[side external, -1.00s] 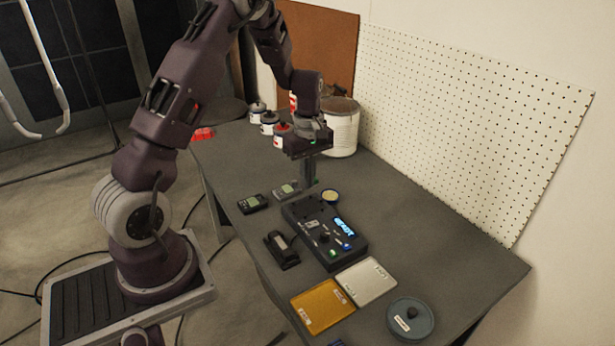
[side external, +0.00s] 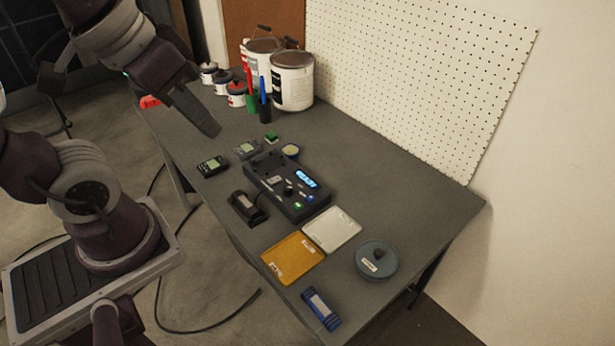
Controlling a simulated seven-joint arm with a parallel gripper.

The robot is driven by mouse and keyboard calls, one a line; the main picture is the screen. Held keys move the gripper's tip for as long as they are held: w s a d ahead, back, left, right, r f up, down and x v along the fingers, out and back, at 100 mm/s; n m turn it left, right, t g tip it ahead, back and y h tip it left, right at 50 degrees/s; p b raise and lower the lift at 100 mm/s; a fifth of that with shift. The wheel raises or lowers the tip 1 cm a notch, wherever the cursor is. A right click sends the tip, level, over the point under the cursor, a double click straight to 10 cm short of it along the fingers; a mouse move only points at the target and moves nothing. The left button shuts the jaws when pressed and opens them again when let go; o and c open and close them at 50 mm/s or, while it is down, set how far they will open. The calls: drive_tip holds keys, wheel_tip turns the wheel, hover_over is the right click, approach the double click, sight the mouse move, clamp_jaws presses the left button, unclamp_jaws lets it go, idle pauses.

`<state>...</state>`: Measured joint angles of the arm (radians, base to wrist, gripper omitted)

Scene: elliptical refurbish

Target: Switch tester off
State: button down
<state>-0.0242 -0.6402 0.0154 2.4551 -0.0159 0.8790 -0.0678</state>
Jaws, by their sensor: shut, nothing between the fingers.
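The tester (side external: 268,190) is a black box near the middle of the table. Its blue display (side external: 306,178) is lit, but the text is too small to read. A green light and a blue light glow at its near end, and small knobs or switches sit on its top; their positions cannot be told. My gripper (side external: 212,130) is shut and empty, its fingers pointing down and to the right. It is in the air over the table's far left part, up and left of the tester and apart from it.
Two small meters (side external: 212,165) and a black holder (side external: 247,208) lie left of the tester. An orange tray (side external: 292,258), a white tray (side external: 332,230), a round grey lidded dish (side external: 377,260) and a blue device (side external: 321,308) are nearer. Cans (side external: 292,82) and markers (side external: 264,104) stand behind.

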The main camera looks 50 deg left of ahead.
drive_tip(key=c, duration=2.1)
unclamp_jaws()
drive_tip(key=shift+s+d+f+m, duration=0.1)
drive_tip(key=shift+s+d+m, duration=0.05)
drive_tip(key=shift+s+m, duration=0.6)
drive_tip(key=o, duration=0.4)
drive_tip(key=shift+o, duration=0.7)
drive_tip(key=w+a+f+g+y, duration=0.2)
drive_tip(key=w+a, duration=0.4)
drive_tip(key=w, duration=0.5)
drive_tip(key=shift+w+f, duration=0.35)
drive_tip(key=shift+f, duration=0.05)
drive_tip(key=g+h, duration=0.2)
drive_tip(key=g, duration=0.1)
hover_over(278, 178)
wheel_tip(278, 178, down, 27)
wheel_tip(278, 178, down, 7)
drive_tip(key=shift+r, duration=0.1)
clamp_jaws()
